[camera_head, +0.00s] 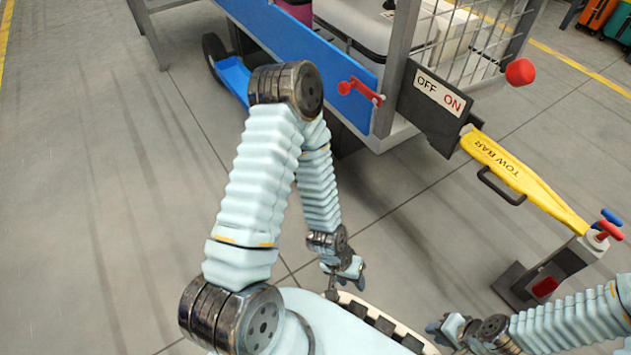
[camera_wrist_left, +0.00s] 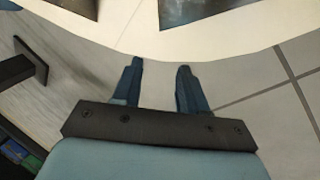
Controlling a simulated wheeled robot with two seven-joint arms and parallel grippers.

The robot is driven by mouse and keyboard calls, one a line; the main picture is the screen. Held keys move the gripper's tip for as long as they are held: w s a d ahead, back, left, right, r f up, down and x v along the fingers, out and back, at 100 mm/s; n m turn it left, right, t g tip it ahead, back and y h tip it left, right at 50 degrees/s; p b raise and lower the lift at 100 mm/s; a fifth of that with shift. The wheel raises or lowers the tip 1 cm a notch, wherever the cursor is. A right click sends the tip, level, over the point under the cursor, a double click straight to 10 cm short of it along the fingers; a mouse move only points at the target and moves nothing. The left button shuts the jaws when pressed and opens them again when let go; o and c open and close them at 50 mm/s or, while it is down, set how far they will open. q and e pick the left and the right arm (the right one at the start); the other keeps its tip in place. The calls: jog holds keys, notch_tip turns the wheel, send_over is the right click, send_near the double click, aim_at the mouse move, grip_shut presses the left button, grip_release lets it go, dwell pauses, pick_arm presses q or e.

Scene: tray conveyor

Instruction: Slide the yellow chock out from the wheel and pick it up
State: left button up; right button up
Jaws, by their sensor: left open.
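A black wheel (camera_head: 211,48) shows at the cart's left end, partly hidden by a blue part (camera_head: 233,80) beside it. I see no yellow chock in either view; my left arm and the cart's side panel hide part of the area around the cart's underside. My left gripper (camera_head: 348,272) is low in front of the cart, well apart from the wheel. In the left wrist view its two fingers (camera_wrist_left: 160,68) are apart with nothing between them. My right gripper (camera_head: 446,329) is at the lower right, small and partly hidden, so its jaws are unclear.
The cart has a blue side panel (camera_head: 305,48), a red latch (camera_head: 360,92) and an OFF/ON plate (camera_head: 437,96). A yellow tow bar (camera_head: 520,175) runs from it to a grey stand (camera_head: 552,272). The floor at left (camera_head: 80,200) is clear.

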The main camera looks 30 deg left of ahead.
pick_arm(q)
jog(key=shift+a, duration=0.2)
jog(key=shift+o, duration=0.4)
jog(key=o, duration=1)
jog(key=w+a+r+n+p, duration=0.1)
jog(key=w+a, duration=0.1)
jog(key=w+a+r+n+y+p, duration=0.1)
jog(key=w+a+r+n+p, duration=0.1)
jog(key=w+a, duration=0.1)
jog(key=w+a+r+n+p, duration=0.1)
jog(key=w+a+r+n, duration=0.1)
jog(key=w+a, duration=0.1)
jog(key=shift+w+a+r+y, duration=0.15)
jog(key=shift+a+r+y, duration=0.05)
jog(key=shift+y, duration=0.2)
jog(key=shift+c, duration=0.2)
jog(key=shift+o, duration=0.2)
jog(key=w+a+r+n+y+p, duration=0.1)
jog(key=w+a+r+n+p, duration=0.1)
jog(key=w+a+r+n, duration=0.2)
jog(key=a+r, duration=0.1)
jog(key=a, duration=0.2)
jog(key=shift+w+a+n+g+y, duration=0.15)
jog(key=shift+w+n+g+y, duration=0.15)
jog(key=shift+w+n+y, duration=0.1)
jog(key=shift+s, duration=0.1)
